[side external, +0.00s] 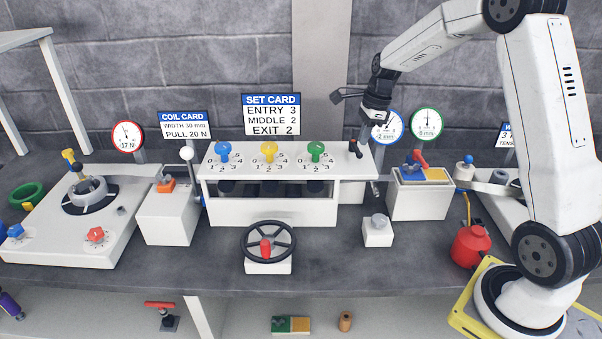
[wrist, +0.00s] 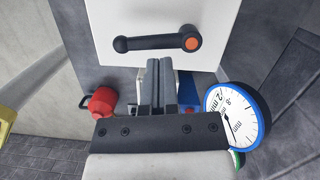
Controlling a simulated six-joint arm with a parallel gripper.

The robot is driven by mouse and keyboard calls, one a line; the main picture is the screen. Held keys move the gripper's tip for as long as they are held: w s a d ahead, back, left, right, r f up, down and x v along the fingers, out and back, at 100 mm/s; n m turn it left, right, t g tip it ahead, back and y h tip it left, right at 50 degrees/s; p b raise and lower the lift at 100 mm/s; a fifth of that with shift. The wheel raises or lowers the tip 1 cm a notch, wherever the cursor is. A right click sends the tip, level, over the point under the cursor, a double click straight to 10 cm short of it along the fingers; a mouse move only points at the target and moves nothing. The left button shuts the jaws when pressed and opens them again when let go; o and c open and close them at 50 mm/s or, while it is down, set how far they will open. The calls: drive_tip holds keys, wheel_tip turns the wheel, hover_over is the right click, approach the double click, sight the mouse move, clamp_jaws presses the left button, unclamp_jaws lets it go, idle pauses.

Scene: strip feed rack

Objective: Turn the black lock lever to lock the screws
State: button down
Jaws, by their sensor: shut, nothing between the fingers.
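The black lock lever (wrist: 158,43) with an orange end spot lies on the white top of the feed rack (wrist: 205,70) in the wrist view. In the side external view the lever (side external: 355,148) is small, at the right end of the rack's top. My gripper (side external: 365,132) points down just above and beside it. In the wrist view my gripper's fingers (wrist: 161,62) are together and empty, with their tips near the lever's lower edge; contact cannot be told. Three screws with blue (side external: 222,149), yellow (side external: 268,150) and green (side external: 316,149) knobs stand on numbered dials.
The set card (side external: 270,114) behind the rack reads entry 3, middle 2, exit 2. A blue-rimmed gauge (side external: 387,127) stands close behind my gripper. A white box with a red lever (side external: 418,160) is to the right. A black handwheel (side external: 268,243) is in front.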

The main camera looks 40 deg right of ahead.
drive_tip(key=shift+s+d+r, duration=0.4)
drive_tip(key=shift+d+r, duration=0.15)
drive_tip(key=shift+r, duration=0.05)
drive_tip(key=shift+s+d+r, duration=0.35)
drive_tip(key=shift+d+r, duration=0.2)
drive_tip(key=v, duration=0.9)
drive_tip(key=shift+r, duration=0.15)
drive_tip(key=shift+m+t+y, duration=0.3)
drive_tip(key=s+f, duration=0.1)
drive_tip(key=s+d+f, duration=0.1)
drive_tip(key=s, duration=0.1)
drive_tip(key=shift+s+f, duration=0.25)
drive_tip(key=shift+f, duration=0.1)
drive_tip(key=x, duration=0.3)
drive_tip(key=w+a+x, duration=0.1)
drive_tip(key=x, duration=0.7)
drive_tip(key=shift+w+a+r, duration=0.25)
drive_tip(key=shift+a+r, duration=0.05)
drive_tip(key=shift+r, duration=0.1)
drive_tip(key=shift+w+a+f, duration=0.15)
drive_tip(key=shift+w+a, duration=0.3)
drive_tip(key=shift+a, duration=0.15)
